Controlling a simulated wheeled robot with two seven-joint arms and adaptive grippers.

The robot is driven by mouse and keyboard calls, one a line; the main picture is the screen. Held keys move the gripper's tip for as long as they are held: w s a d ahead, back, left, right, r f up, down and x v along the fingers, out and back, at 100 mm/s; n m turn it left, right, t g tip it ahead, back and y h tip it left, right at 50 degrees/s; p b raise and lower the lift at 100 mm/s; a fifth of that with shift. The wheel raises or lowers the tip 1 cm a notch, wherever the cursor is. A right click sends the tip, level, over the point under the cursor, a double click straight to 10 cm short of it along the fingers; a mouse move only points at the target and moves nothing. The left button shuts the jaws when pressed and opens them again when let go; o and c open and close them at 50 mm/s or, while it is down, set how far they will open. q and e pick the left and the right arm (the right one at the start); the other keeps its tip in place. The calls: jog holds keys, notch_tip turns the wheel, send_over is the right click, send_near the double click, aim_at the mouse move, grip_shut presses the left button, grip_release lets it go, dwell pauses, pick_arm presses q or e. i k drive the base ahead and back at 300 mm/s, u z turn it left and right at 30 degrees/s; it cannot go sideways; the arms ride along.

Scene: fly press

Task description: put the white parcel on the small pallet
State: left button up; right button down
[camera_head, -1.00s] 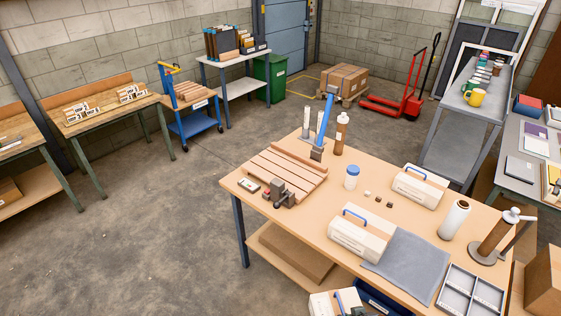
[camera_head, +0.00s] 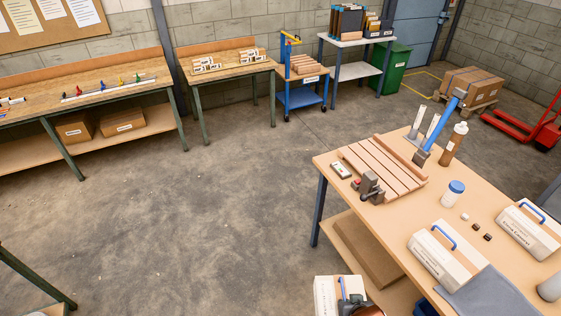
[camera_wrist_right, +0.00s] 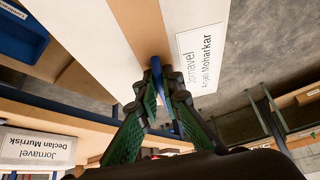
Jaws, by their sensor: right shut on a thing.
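A white parcel (camera_head: 329,294) with a brown band and a blue handle hangs from my right gripper at the bottom of the head view. In the right wrist view the gripper (camera_wrist_right: 158,85) is shut on the blue handle (camera_wrist_right: 155,68), and the parcel (camera_wrist_right: 95,35) fills the upper part, with a label reading "Jornavel Anjali Moharkar". A similar slatted wooden stack (camera_head: 303,67) is on the blue cart. My left gripper is not in view.
Two similar white parcels (camera_head: 440,257) (camera_head: 520,230) stand on the workbench (camera_head: 400,220), near a blue-lidded jar (camera_head: 455,193). A clamp-like tool (camera_head: 371,187) stands at the slatted board's front edge. Open concrete floor (camera_head: 210,215) lies to the left.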

aim_at(379, 164)
jog(key=u, duration=1.1)
jog(key=i, duration=2.35)
jog(key=z, duration=2.85)
